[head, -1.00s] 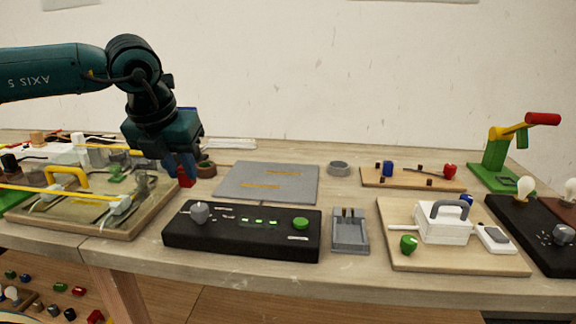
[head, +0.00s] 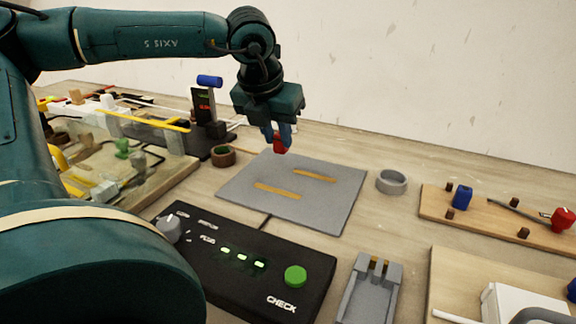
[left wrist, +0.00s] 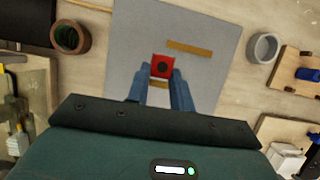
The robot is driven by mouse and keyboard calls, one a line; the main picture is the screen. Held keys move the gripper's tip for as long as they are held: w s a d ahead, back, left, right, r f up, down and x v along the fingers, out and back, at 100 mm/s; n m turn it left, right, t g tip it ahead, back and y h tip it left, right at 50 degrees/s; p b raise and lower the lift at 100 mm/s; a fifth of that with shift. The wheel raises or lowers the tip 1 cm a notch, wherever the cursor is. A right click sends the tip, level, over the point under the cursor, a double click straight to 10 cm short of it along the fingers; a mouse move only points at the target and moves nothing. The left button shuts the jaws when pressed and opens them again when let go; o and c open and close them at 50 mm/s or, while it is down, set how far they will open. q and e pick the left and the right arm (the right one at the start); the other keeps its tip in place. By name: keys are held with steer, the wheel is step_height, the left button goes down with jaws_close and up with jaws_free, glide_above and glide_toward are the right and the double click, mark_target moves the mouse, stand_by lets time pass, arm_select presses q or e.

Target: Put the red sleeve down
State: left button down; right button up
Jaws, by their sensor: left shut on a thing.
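The red sleeve (head: 281,144) is held between the blue fingers of my left gripper (head: 277,135), above the far edge of the grey mat (head: 341,212) in the head view. In the left wrist view the red sleeve (left wrist: 162,66) shows as a red square with a dark hole, at the tips of my left gripper (left wrist: 161,72). The grey mat (left wrist: 134,27) lies beneath it, with two tan strips on it. How high the sleeve is above the mat is hard to tell. My right gripper is not in view.
A black box with a green button (head: 295,276) stands in front of the mat. A grey ring (head: 392,181) lies right of it, a brown ring (head: 222,156) left. A board with pegs (head: 490,222) is at right. Most of the mat is bare.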

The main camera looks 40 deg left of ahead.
arm_select(q)
steer(key=shift+f, duration=0.95)
steer(key=shift+f+b, duration=0.3)
steer(key=shift+f, duration=1.85)
steer(key=shift+f, duration=0.1)
steer(key=c, duration=1.2)
jaws_free()
steer(key=shift+c, duration=0.2)
